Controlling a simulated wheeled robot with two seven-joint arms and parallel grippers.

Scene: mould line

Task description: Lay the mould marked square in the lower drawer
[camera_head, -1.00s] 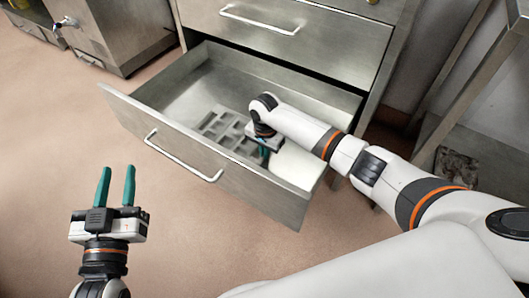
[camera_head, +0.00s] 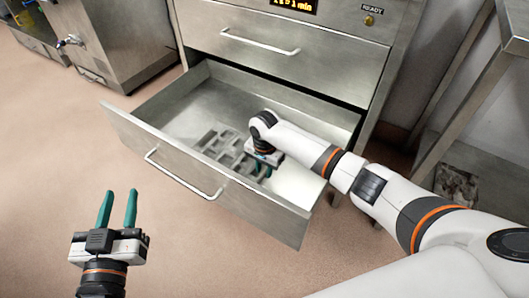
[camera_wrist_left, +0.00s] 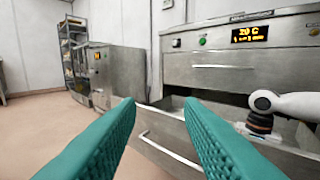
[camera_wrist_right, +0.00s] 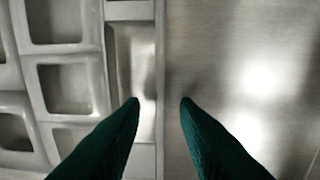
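The grey metal mould (camera_head: 222,144), with several square cavities, lies in the open lower drawer (camera_head: 195,118), apparently flat on its floor. Its cavities fill the left of the right wrist view (camera_wrist_right: 68,90). My right gripper (camera_head: 263,172) points down into the drawer at the mould's right edge. Its teal fingertips (camera_wrist_right: 160,101) are apart, one on each side of that edge, with gaps showing. My left gripper (camera_head: 119,195) is open and empty, outside the drawer at its front left. No mark on the mould is readable.
The closed upper drawer (camera_head: 290,35) sits above the open one, under a lit display (camera_head: 293,4). The open drawer's front panel (camera_head: 215,185) stands between my left gripper and the mould. A steel table (camera_head: 480,75) stands at right. The drawer floor's right part is bare.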

